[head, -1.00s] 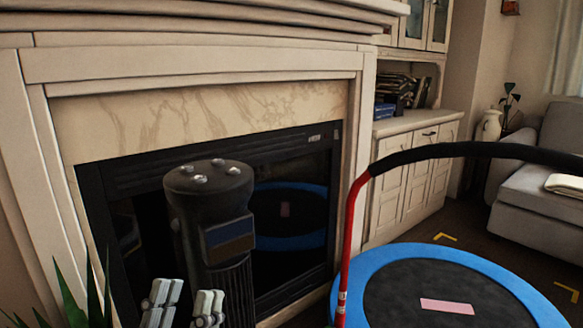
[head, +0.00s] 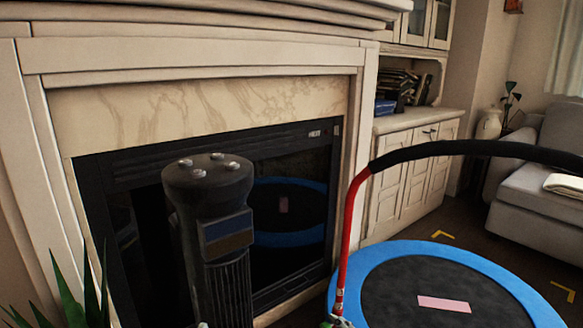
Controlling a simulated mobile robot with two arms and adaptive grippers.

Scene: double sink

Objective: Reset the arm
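No loose object belongs to the task; my arms are its subject. In the head view, only a tiny pale tip (head: 202,325) shows at the bottom edge, left of centre, where two pale gripper fingers stood earlier. It seems to be part of my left gripper, and the rest is below the picture. A small grey piece (head: 338,322) shows at the bottom edge by the foot of the red pole. I cannot tell whether it is part of my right gripper. No object is seen held, and no finger gap is visible.
A fireplace with a pale surround (head: 200,110) fills the left and centre. A blue-rimmed trampoline (head: 440,250) with a red pole (head: 350,235) and black handle bar (head: 460,149) stands at right. A plant (head: 75,300) is bottom left. A cabinet (head: 410,185) and grey sofa (head: 540,190) stand behind.

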